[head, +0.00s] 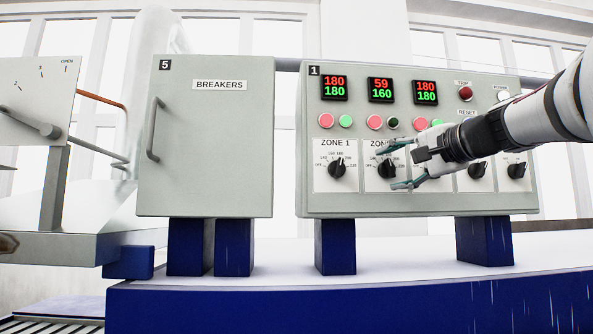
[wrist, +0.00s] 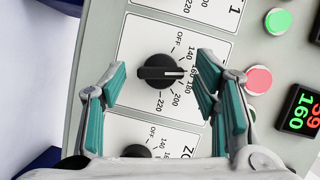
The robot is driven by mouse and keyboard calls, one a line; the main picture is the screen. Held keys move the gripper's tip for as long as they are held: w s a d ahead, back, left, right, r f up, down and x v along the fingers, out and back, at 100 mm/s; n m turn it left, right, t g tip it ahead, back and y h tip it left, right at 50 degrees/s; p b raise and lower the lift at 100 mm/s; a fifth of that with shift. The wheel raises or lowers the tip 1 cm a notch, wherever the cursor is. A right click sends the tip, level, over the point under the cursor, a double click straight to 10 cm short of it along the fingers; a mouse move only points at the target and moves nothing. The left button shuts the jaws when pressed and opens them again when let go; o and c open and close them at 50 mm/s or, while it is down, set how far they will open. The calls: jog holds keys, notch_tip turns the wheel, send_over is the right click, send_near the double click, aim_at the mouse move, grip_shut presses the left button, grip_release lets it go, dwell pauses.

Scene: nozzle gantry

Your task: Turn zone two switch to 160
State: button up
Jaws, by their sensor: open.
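The zone two switch is a black knob (head: 387,170) on a white dial plate, second from the left on panel 1. In the wrist view the knob (wrist: 160,73) has its white pointer line toward the 160 mark, close to 180. My gripper (head: 394,168) is open in front of this dial. In the wrist view its teal fingers (wrist: 162,72) stand on either side of the knob, with gaps; neither appears to touch it. The zone two display (head: 381,89) reads 59 in red above 160 in green. The plate's title is partly hidden by my gripper.
The zone 1 knob (head: 337,169) is just left, and the adjacent knob (wrist: 137,151) shows below in the wrist view. Push buttons (head: 375,122) sit above the dials. A closed breaker cabinet (head: 206,140) stands left. My arm covers part of the panel's right side.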

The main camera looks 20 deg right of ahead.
jog(key=s+d+r, duration=0.1)
jog(key=s, duration=1)
jog(key=shift+s, duration=0.3)
jog(key=s+a+f+n+g+y+p, duration=0.25)
jog(key=a+f+n+g, duration=0.4)
jog(key=a+f, duration=1.2)
jog(key=s+a+f+n+g+h+p, duration=0.1)
jog(key=s+a+f+n+g+h, duration=0.1)
jog(key=s+f, duration=0.5)
jog(key=s+a+f+n+g+h+p, duration=0.1)
jog(key=s+f+n+g, duration=0.3)
jog(key=f, duration=0.9)
jog(key=s+a+n+h, duration=0.1)
jog(key=s, duration=0.2)
jog(key=shift+s+a, duration=0.2)
jog(key=shift+a, duration=0.2)
